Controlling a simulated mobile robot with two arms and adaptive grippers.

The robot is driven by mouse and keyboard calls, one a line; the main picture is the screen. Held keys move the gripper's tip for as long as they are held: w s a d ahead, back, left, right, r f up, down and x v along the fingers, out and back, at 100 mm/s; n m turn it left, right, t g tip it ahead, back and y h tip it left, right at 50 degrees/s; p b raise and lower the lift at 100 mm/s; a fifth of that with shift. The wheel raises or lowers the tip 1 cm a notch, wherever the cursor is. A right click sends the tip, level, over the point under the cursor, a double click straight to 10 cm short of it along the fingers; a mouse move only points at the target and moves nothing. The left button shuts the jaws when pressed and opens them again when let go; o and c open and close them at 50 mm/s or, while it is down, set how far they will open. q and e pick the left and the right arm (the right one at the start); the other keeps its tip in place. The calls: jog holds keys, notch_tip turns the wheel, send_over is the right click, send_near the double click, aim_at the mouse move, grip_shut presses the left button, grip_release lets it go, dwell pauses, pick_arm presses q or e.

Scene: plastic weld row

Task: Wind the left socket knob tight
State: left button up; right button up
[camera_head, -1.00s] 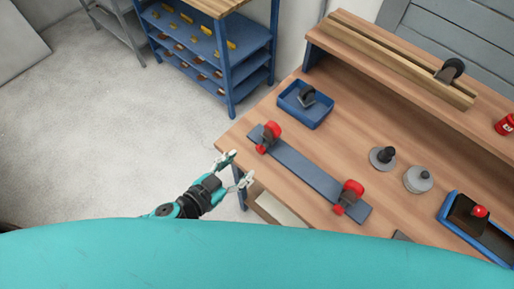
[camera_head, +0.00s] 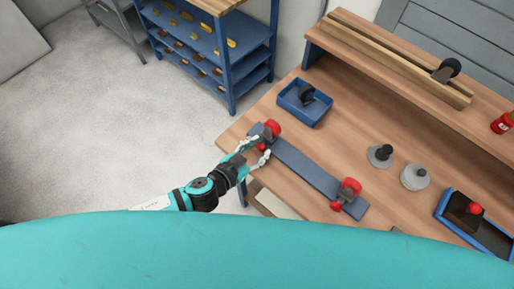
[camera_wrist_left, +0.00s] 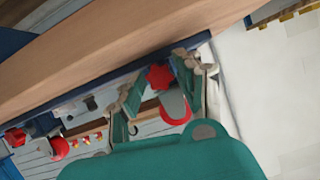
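A dark blue-grey bar (camera_head: 305,168) lies on the wooden bench with a grey and red socket at each end. The left socket has a large red part (camera_head: 271,128) and a small red knob (camera_head: 261,147) on its near side. My left gripper (camera_head: 256,151) is at this end, its pale fingers open, one on each side of the small knob. In the left wrist view the star-shaped red knob (camera_wrist_left: 159,77) lies between the spread fingers (camera_wrist_left: 160,80), with the red-edged socket part (camera_wrist_left: 174,108) beside it. I cannot tell whether the fingers touch the knob. My right gripper is not in view.
The right socket (camera_head: 349,188) is at the bar's other end. A blue bin (camera_head: 287,108) holding a dark part is behind the left socket. Grey round pieces (camera_head: 415,178) and another blue tray (camera_head: 443,205) are at the right. The bench edge is close to my left gripper.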

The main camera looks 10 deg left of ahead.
pick_arm(q)
grip_shut()
jog(key=shift+s+d+f+m+t+y+b, duration=0.1)
jog(key=shift+m+t+y+b, duration=0.15)
jog(key=shift+m, duration=0.25)
jog(key=shift+f+m+t+y+b, duration=0.1)
jog(key=shift+m+t+y+b, duration=0.05)
jog(key=shift+m+y+b, duration=0.3)
jog(key=shift+m+t+y+b, duration=0.3)
jog(key=shift+m+t+b, duration=0.3)
jog(key=shift+m+b, duration=0.3)
jog(key=shift+r+m, duration=0.1)
jog(key=shift+m, duration=0.35)
jog(key=shift+t+b, duration=0.3)
jog(key=shift+b, duration=0.05)
jog(key=shift+r, duration=0.1)
jog(key=shift+o, duration=2)
grip_release()
